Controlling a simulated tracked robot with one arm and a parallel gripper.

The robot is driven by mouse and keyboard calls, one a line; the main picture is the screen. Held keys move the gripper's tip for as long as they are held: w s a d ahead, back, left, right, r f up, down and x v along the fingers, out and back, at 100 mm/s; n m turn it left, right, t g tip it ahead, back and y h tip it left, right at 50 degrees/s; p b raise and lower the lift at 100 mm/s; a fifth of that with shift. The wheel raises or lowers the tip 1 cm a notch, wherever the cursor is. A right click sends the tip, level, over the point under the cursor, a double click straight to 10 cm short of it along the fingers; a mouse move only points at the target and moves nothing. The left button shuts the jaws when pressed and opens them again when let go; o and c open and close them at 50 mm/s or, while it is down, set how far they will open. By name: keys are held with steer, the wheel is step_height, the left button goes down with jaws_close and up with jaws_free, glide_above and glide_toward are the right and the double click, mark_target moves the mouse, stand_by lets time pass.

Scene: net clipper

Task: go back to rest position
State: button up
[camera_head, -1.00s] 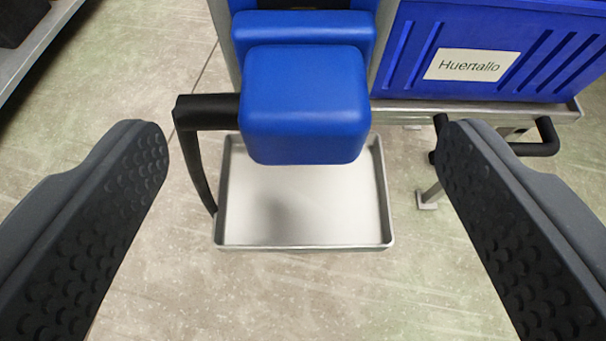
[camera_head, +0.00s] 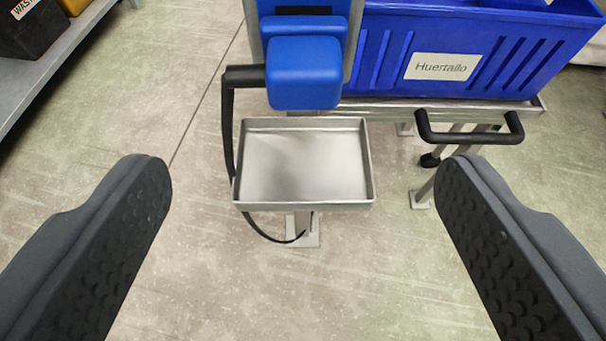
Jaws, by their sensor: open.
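My gripper (camera_head: 305,190) is open, with one dark textured finger at the left and one at the right of the view. Nothing is between the fingers. Ahead of it, apart from it, stands the blue net clipper (camera_head: 304,74) with a rounded blue head and a black cable or hose at its left. Below the head is a metal tray (camera_head: 304,165), which looks empty.
A blue crate (camera_head: 478,50) labelled "Huertallo" sits on a metal cart (camera_head: 545,104) with a black handle (camera_head: 470,138) at the right. The floor in front is clear.

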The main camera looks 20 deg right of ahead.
steer(key=w+a+r+t+y, duration=0.1)
steer(key=w+a+r+y, duration=0.15)
steer(key=r, duration=0.45)
steer(key=w+a+r+y, duration=0.1)
steer(key=w+a+r, duration=0.2)
steer(key=r, duration=0.4)
step_height(320, 180, up, 19)
steer(key=n+t+y, duration=0.1)
steer(key=n+y, duration=0.1)
steer(key=y, duration=0.1)
steer(key=s+d+r+n, duration=0.1)
steer(key=s+d+r, duration=0.2)
steer(key=s+r, duration=0.3)
steer(key=s+d+r+t+h, duration=0.1)
steer(key=s+d+r, duration=0.3)
steer(key=r, duration=0.9)
steer(key=s+d+r+n, duration=0.1)
steer(key=s+d+r, duration=0.2)
steer(key=s+r, duration=0.6)
steer(key=shift+s+d+r+n+t, duration=0.3)
steer(key=shift+s+d+r+t, duration=0.1)
steer(key=shift+s, duration=0.1)
